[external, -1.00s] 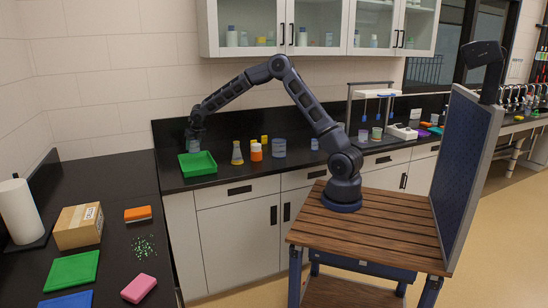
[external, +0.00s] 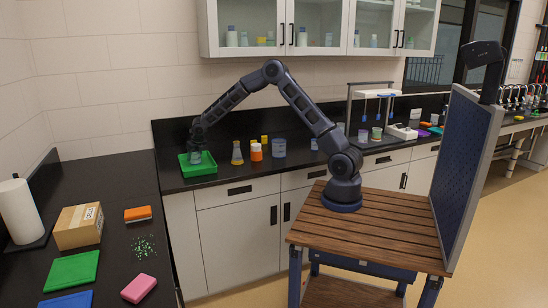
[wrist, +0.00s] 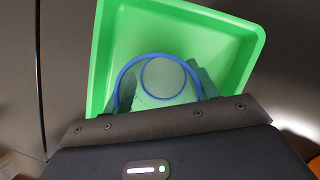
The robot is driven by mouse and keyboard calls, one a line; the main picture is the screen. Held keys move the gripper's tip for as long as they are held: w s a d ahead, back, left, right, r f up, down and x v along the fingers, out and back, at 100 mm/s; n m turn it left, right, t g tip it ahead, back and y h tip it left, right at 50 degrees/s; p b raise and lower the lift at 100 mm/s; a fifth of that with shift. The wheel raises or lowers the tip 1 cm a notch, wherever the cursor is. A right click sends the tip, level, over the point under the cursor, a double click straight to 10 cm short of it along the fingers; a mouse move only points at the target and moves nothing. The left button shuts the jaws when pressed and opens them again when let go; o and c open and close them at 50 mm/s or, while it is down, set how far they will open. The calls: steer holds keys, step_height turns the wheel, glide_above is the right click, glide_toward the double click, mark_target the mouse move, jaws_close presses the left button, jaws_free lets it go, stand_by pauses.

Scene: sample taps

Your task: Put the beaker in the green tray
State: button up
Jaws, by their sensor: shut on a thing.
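The green tray (external: 207,171) sits on the black counter at the left end of the back run, against the dark backsplash. The beaker (external: 195,157) is clear and hangs from my gripper (external: 196,149), low within the tray's outline. In the wrist view the beaker (wrist: 160,78) shows its blue rim from above, with the fingers on both sides of it and the green tray (wrist: 103,60) around it. My gripper is shut on the beaker. I cannot tell whether the beaker's base touches the tray floor.
The wall cabinet (external: 270,28) hangs above.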

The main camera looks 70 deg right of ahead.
steer(key=o, duration=0.9)
steer(key=shift+f, duration=0.1)
steer(key=shift+o, duration=0.2)
steer(key=s+a+r+m+h, duration=0.15)
steer(key=s+r+m, duration=0.65)
steer(key=s+r, duration=1.25)
steer(key=s+r+m, duration=0.3)
steer(key=s+m, duration=0.2)
steer(key=s, duration=0.4)
steer(key=s+r+m+y, duration=0.1)
steer(key=s+r+m, duration=0.2)
steer(key=s+m, duration=0.45)
steer(key=s+r+m, duration=0.4)
steer(key=s, duration=0.7)
steer(key=s+f+m+y, duration=0.2)
steer(key=s+m, duration=0.6)
steer(key=s, duration=0.5)
steer(key=shift+s+a+f, duration=0.35)
steer(key=shift+f, duration=0.4)
